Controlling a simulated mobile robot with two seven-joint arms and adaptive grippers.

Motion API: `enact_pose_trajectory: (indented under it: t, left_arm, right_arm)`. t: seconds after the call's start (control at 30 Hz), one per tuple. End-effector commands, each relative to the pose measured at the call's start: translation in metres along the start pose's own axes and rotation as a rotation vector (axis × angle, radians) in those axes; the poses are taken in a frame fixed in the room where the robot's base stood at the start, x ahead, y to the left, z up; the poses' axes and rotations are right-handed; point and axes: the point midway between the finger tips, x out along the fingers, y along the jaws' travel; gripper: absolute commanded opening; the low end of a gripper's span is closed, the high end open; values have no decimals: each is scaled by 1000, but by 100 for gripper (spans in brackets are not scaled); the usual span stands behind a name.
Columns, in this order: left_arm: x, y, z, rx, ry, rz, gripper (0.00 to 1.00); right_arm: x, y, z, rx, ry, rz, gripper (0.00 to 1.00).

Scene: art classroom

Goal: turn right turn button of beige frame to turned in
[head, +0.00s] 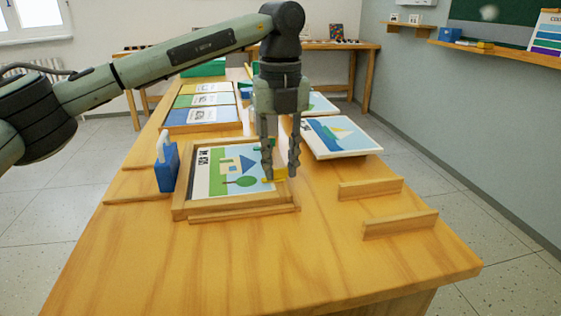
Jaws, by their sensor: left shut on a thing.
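The beige wooden frame (250,206) lies on the table and holds a picture (225,172) of a house and a tree on a light background. A yellow turn button (281,175) sits at the frame's right side. My left gripper (281,172) comes down from above over this right side, and its fingers are shut on the yellow button. The fingers partly hide the button, so I cannot tell exactly how it is turned. My right gripper is not in view.
A blue block-like holder (167,171) stands left of the frame. A sailboat picture (340,137) lies behind to the right. Several colored boards (203,115) lie at the back left. The table's (200,270) front is clear.

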Motion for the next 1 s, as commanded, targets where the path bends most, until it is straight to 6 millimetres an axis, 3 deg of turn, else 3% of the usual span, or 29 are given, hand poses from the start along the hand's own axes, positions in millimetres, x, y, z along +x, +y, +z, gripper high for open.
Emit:
enact_pose_trajectory:
  t: [0.3,0.33,0.5,0.8,1.0]
  left_arm:
    - [-1,-1,0,-1,-1,-2,0]
    - [-1,-1,0,0,-1,-2,29]
    - [0,0,0,0,0,-2,47]
    - [-3,0,0,0,-1,-1,47]
    - [-30,-1,0,1,-3,-2,47]
  right_arm:
    - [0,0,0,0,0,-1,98]
    - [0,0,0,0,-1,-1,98]
    - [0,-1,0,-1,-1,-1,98]
    - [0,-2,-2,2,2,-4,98]
    - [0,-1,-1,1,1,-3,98]
